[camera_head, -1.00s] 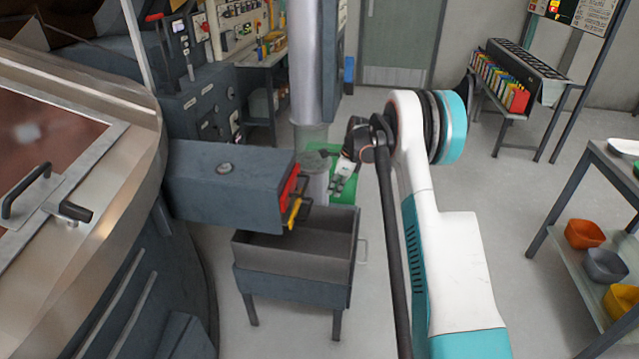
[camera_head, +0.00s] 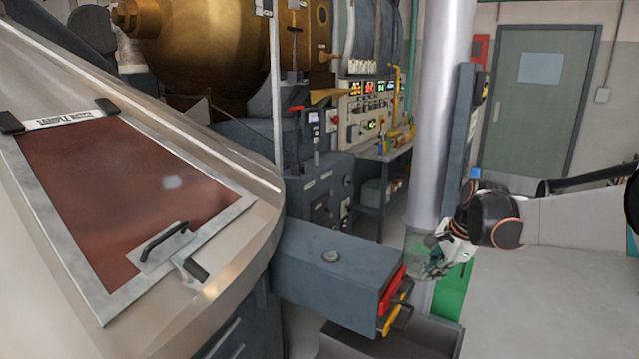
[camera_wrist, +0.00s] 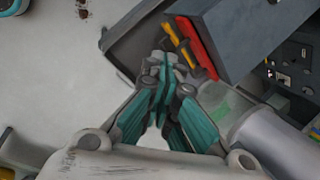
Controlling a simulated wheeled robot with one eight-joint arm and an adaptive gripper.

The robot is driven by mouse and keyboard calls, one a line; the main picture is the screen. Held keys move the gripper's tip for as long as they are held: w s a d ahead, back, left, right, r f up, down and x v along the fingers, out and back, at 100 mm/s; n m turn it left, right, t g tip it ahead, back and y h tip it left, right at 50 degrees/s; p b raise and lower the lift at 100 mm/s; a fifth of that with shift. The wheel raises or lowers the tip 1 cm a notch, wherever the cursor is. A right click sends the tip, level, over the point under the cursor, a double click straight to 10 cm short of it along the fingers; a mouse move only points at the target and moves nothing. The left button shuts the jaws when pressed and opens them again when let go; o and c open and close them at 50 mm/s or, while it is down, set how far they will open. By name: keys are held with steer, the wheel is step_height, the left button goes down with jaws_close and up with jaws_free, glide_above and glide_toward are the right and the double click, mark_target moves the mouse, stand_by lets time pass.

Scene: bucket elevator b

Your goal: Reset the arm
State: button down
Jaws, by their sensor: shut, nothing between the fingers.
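My gripper (camera_head: 428,266) is in the head view at the lower right, in front of the lower end of the grey vertical pipe (camera_head: 440,130). It is just right of the grey outlet box (camera_head: 325,270) with red and yellow handles. In the wrist view my gripper (camera_wrist: 165,62) has its teal fingers drawn together, with nothing between them. There the red handle (camera_wrist: 190,45) and yellow handle (camera_wrist: 176,42) lie just beyond the fingertips. Part of my arm reaches in from the right edge of the head view.
A grey open bin (camera_head: 390,340) stands under the outlet box. A large metal housing with a brown hatch (camera_head: 120,200) fills the left. A control panel (camera_head: 370,115) and bench stand behind. Open floor (camera_head: 540,300) lies to the right, before a green door (camera_head: 540,100).

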steer(key=s+a+r+n+t, duration=0.1)
steer(key=s+a+r+n, duration=0.35)
steer(key=s, duration=0.55)
steer(key=s+a+f+n+t+h, duration=0.1)
steer(key=s+a+n, duration=0.1)
steer(key=s+n, duration=0.4)
steer(key=s+a+f+n+t, duration=0.1)
steer(key=s+a+n, duration=0.2)
steer(key=s, duration=1.2)
steer(key=n, duration=0.3)
steer(key=shift+s+a+t+h, duration=0.15)
steer(key=shift+s+t+h, duration=0.15)
steer(key=shift+s+h, duration=0.1)
